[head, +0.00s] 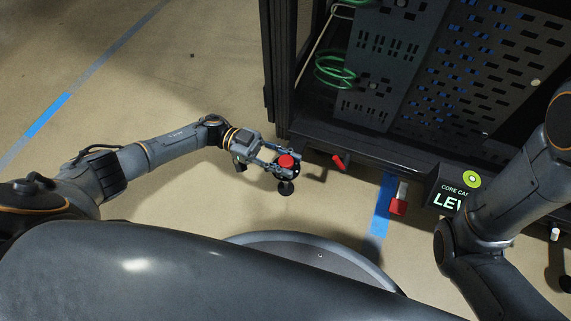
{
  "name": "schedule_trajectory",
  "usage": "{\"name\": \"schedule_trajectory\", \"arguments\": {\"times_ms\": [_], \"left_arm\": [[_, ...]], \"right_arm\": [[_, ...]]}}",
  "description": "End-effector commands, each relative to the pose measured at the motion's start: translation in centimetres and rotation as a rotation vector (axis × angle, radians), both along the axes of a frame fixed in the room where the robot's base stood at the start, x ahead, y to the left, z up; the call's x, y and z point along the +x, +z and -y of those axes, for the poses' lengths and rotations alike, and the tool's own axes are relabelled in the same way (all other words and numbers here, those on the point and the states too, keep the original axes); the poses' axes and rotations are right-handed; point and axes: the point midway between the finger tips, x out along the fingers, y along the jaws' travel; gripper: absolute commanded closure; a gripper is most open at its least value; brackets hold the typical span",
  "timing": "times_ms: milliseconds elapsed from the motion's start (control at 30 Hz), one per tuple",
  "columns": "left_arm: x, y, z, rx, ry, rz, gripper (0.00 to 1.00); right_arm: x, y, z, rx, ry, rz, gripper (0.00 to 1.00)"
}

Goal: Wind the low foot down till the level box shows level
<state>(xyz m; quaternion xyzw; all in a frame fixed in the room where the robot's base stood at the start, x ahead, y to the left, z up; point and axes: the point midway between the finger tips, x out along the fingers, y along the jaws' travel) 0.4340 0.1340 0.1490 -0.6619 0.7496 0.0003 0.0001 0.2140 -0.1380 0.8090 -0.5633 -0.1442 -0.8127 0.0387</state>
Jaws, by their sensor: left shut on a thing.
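A red round knob (287,160) with a black foot pad (286,187) under it stands by the rack's near left corner. My left gripper (285,168) is shut on this knob, its fingers on either side. The black level box (440,192) sits at the rack's lower front edge. It carries a round yellow-green bubble dial (472,180) and white letters reading "CORE CA" and "LEV". My right arm hides the rest of the wording. The bubble's exact position is too small to tell. My right gripper is not in view.
The dark rack (283,70) holds perforated grey panels (375,60) and green cables (333,70). A red lever (340,161) and a red-and-white piece (399,200) stick out at its base. Blue tape (381,215) marks the floor. Open floor lies left of the rack.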

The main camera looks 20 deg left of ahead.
Motion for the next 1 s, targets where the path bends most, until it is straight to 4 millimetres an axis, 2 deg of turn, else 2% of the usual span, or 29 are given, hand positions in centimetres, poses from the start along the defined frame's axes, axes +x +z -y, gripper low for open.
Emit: {"name": "schedule_trajectory", "arguments": {"times_ms": [133, 633, 667, 733, 767, 1000], "left_arm": [[0.01, -0.17, -0.03, 0.001, -0.033, 0.000, 0.98], [-0.01, -0.03, 0.03, 0.000, -0.049, -0.001, 0.98], [-0.01, -0.03, 0.03, 0.000, -0.049, -0.001, 0.60], [-0.01, -0.03, 0.04, 0.000, -0.049, 0.000, 0.46], [-0.01, -0.02, 0.04, 0.000, -0.048, 0.000, 0.42], [-0.01, -0.01, 0.04, 0.000, -0.048, 0.000, 0.42]], "right_arm": [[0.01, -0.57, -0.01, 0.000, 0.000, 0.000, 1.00], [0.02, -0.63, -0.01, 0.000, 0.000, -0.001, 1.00], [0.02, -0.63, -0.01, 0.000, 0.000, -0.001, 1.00], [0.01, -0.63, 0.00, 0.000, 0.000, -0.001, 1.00], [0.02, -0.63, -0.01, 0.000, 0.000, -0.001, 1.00], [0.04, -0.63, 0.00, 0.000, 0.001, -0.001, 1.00]]}}
